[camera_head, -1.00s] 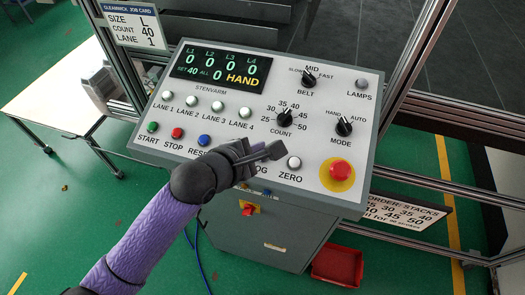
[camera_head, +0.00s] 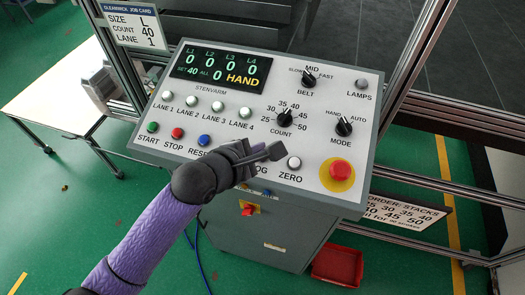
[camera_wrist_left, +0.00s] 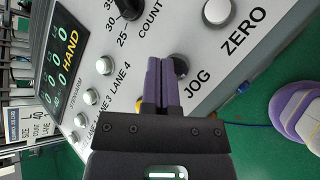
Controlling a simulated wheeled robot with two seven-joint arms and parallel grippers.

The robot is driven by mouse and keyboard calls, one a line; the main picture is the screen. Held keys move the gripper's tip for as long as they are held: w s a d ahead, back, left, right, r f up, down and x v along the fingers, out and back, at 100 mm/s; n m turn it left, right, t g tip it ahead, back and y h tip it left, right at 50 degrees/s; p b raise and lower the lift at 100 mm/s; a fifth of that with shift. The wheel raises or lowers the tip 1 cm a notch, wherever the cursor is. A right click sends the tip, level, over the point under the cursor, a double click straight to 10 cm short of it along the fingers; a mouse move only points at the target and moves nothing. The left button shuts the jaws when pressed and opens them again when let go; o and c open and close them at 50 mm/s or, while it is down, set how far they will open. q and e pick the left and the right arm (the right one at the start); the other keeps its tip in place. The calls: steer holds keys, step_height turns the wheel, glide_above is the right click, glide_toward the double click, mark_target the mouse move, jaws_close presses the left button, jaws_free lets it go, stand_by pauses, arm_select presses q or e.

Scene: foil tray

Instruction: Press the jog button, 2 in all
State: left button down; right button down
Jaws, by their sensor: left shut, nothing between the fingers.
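The grey control panel (camera_head: 300,128) slopes up in front of me. In the left wrist view the dark round jog button (camera_wrist_left: 181,65) shows just right of the tips of my left gripper (camera_wrist_left: 162,62), partly covered by the purple fingers. The fingers are shut with nothing between them. I cannot tell whether the tips touch the button. My right gripper is not in view.
The white ZERO button (camera_head: 294,163) and the red stop button (camera_head: 340,170) on yellow lie to the right. The blue button (camera_head: 204,140) is to the left. The COUNT knob (camera_head: 284,117) is above. The display (camera_head: 223,69) reads zeros and HAND.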

arm_select(q)
steer(key=shift+w+f, duration=0.1)
steer(key=shift+f, duration=0.15)
steer(key=shift+w+f, duration=0.1)
steer(key=shift+f, duration=0.35)
stand_by(0.6)
steer(key=shift+s+r+p, duration=0.25)
steer(key=shift+r+p, duration=0.6)
steer(key=shift+p, duration=0.35)
steer(key=r+p, duration=0.1)
steer(key=p, duration=0.1)
steer(key=s+r+p, duration=0.1)
steer(key=r+p, duration=0.2)
steer(key=p, duration=0.1)
steer(key=shift+s+a+r, duration=0.15)
steer(key=shift+a+r, duration=0.1)
steer(key=shift+r, duration=0.15)
